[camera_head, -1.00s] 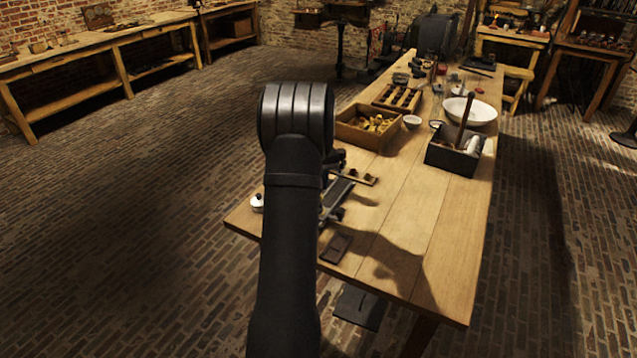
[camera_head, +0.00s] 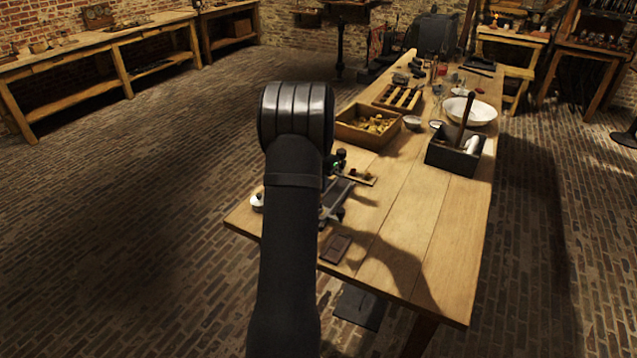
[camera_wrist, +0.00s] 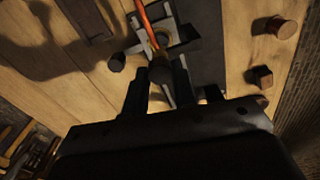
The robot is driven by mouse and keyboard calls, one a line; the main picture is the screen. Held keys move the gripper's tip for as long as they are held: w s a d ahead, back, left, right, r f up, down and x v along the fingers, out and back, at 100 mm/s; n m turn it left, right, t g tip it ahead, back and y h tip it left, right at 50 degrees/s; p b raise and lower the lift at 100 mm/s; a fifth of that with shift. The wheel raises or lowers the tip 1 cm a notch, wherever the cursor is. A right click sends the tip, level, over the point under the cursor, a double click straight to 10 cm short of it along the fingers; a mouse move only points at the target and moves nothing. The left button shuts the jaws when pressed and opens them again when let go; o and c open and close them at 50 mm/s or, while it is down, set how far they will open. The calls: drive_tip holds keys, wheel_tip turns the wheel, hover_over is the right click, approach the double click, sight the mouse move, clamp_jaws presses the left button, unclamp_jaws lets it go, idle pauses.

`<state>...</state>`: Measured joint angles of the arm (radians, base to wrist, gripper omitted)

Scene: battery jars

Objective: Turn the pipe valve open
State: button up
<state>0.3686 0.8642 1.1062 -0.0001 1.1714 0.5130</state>
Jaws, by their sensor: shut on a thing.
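In the wrist view, my gripper (camera_wrist: 160,84) has its two dark fingers on either side of a dark rounded end. An orange bar (camera_wrist: 146,22) leads to this end from the top of the picture, over a pale and dark fixture (camera_wrist: 176,32). I take the bar to be the valve's handle, and the fingers are shut on it. The contact itself is dark and partly hidden. In the head view, my arm covers most of the gripper and valve; a grey fixture (camera_head: 337,197) shows beside the arm on the table.
A wooden box of brass parts (camera_head: 366,127), a dark box (camera_head: 453,154) with an upright handle and a white bowl (camera_head: 481,110) stand farther along the wooden table (camera_head: 412,215). A dark flat block (camera_head: 335,249) lies near its front. The table's right front is clear.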

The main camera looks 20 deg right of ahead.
drive_tip(key=shift+m, duration=0.6)
drive_tip(key=o, duration=1)
wheel_tip(320, 180, up, 18)
drive_tip(key=shift+f, duration=0.25)
wheel_tip(320, 180, down, 18)
drive_tip(key=shift+r, duration=0.25)
idle(0.5)
